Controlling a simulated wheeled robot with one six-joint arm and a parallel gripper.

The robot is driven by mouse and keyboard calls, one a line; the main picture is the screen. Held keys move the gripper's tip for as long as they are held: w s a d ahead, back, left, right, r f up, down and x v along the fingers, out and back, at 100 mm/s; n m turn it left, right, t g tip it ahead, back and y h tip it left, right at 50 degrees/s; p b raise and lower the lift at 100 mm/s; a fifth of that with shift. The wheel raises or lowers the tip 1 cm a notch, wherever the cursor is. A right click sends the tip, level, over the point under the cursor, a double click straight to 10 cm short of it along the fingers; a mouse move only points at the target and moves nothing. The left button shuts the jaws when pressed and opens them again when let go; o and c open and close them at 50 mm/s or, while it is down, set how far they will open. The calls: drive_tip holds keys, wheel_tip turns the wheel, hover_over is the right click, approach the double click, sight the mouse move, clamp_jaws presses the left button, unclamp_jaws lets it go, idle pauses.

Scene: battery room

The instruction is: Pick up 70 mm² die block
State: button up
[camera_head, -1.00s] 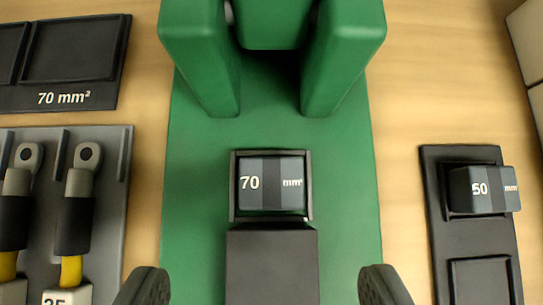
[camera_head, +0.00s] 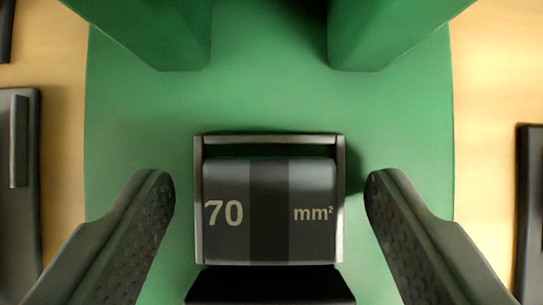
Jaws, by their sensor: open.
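The 70 mm² die block (camera_head: 268,210) is a dark grey block with a darker middle band and white lettering. It sits in a grey metal-edged holder (camera_head: 340,200) on the green press base (camera_head: 270,105). My gripper (camera_head: 270,195) is open, with one black textured finger on the left of the block and one on the right. A gap shows between each finger and the holder. Nothing is held.
Two green uprights (camera_head: 145,30) (camera_head: 385,35) of the press stand just beyond the block. A dark part (camera_head: 270,288) lies directly in front of it. Rack edges (camera_head: 20,190) show at far left and a dark tray edge (camera_head: 530,210) at far right on the wooden bench.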

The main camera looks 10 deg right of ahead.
drive_tip(key=c, duration=1.3)
drive_tip(key=shift+o, duration=0.2)
drive_tip(key=shift+r, duration=0.1)
